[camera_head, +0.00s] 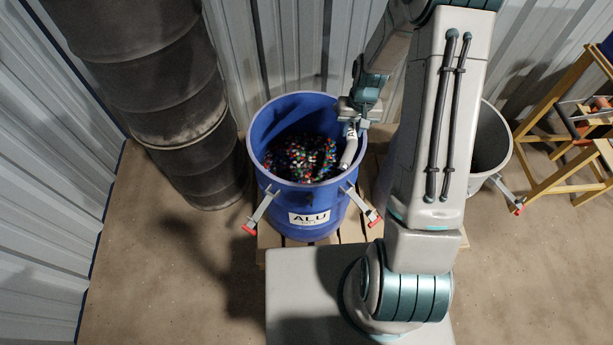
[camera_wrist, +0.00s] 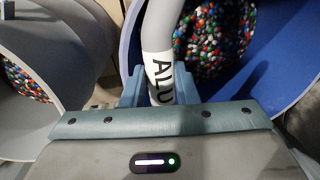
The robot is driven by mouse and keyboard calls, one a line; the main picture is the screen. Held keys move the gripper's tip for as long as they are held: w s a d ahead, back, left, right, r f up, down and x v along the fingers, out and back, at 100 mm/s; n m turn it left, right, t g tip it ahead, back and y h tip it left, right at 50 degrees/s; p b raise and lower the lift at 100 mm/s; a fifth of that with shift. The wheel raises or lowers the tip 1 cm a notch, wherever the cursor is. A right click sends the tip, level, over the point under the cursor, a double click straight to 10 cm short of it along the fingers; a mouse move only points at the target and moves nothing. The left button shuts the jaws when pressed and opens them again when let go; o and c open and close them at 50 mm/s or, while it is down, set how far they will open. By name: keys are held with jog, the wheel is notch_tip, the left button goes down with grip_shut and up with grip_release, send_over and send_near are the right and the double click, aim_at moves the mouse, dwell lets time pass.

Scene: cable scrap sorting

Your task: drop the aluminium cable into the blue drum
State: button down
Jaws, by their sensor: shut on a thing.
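The blue drum (camera_head: 310,212) stands on a pallet in front of me, with a white ALU label on its front. Multicoloured granules lie inside it. My gripper (camera_head: 352,122) is over the right part of the drum's opening, shut on the grey aluminium cable (camera_head: 349,150). The cable hangs down inside the rim line. In the wrist view the cable (camera_wrist: 158,40) carries ALU lettering and sits between my gripper's fingers (camera_wrist: 160,88), with the blue drum's inside (camera_wrist: 285,60) behind it. The cable's lower end is not clear against the granules.
A grey drum (camera_head: 493,140) stands right of the blue one, partly behind my arm; it shows in the wrist view (camera_wrist: 75,40) with granules inside. A tall dark ribbed column (camera_head: 165,90) is at the left. A wooden rack (camera_head: 560,125) stands at the right. The floor front left is clear.

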jog(key=w+b, duration=0.1)
jog(key=b, duration=0.2)
jog(key=shift+a, duration=0.35)
jog(key=w+a+r+m+t+y+b, duration=0.1)
jog(key=w+a+r+m+b, duration=0.15)
jog(key=a+m, duration=0.45)
jog(key=a+f+b, duration=0.1)
jog(key=f+b, duration=0.1)
jog(key=f, duration=0.6)
jog(key=a+f+m+t+b, duration=0.1)
jog(key=a+f+b, duration=0.1)
jog(key=f, duration=0.7)
jog(key=shift+s+a+f+b, duration=0.2)
jog(key=shift+s+b, duration=0.05)
jog(key=shift+b, duration=0.25)
jog(key=c, duration=1.1)
grip_release()
jog(key=shift+r, duration=0.1)
